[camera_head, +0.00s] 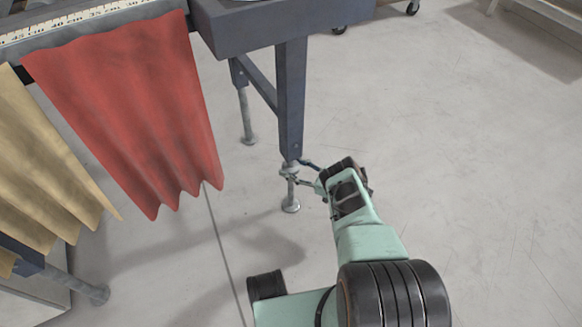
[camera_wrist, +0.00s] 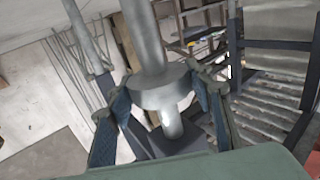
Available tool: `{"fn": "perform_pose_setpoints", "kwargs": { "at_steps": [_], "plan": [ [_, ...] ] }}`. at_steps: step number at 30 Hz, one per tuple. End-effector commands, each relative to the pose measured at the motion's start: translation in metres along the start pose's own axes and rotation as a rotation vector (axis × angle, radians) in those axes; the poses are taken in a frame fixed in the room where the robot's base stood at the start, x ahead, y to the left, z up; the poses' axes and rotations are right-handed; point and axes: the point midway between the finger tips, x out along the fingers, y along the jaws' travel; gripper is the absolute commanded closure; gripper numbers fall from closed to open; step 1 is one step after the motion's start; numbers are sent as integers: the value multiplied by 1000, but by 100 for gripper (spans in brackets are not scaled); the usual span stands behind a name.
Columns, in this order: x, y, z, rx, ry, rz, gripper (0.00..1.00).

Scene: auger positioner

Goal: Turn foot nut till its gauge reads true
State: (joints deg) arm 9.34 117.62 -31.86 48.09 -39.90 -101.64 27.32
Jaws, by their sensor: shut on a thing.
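The foot nut (camera_head: 288,173) is a grey metal collar under the dark blue leg (camera_head: 291,100) of the machine. In the wrist view the nut (camera_wrist: 160,88) sits between my two blue-padded fingers, on a thick grey rod. My gripper (camera_head: 299,173) reaches in from the right and is shut on the nut; it also shows in the wrist view (camera_wrist: 163,98). Below the nut, a round foot (camera_head: 291,205) stands on the floor. I cannot make out a gauge reading in either view.
A red curtain (camera_head: 135,110) and a tan curtain (camera_head: 45,165) hang at the left under a scale strip (camera_head: 75,18). Another leg (camera_head: 245,110) stands behind the gripped one. The pale floor (camera_head: 450,130) to the right is clear.

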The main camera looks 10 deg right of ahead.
Motion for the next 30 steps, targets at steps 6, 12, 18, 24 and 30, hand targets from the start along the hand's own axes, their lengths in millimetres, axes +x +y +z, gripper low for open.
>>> {"fn": "perform_pose_setpoints", "kwargs": {
  "at_steps": [6, 12, 18, 24, 30],
  "plan": [
    [1, 0, 0, 0, 0, -17, 77],
    [1, 0, 0, 0, 0, -17, 77],
    [1, 0, 0, 0, 1, -17, 46],
    [1, 0, 0, 1, 0, -17, 34],
    [0, 0, 0, 1, 0, -17, 34]
  ]
}}
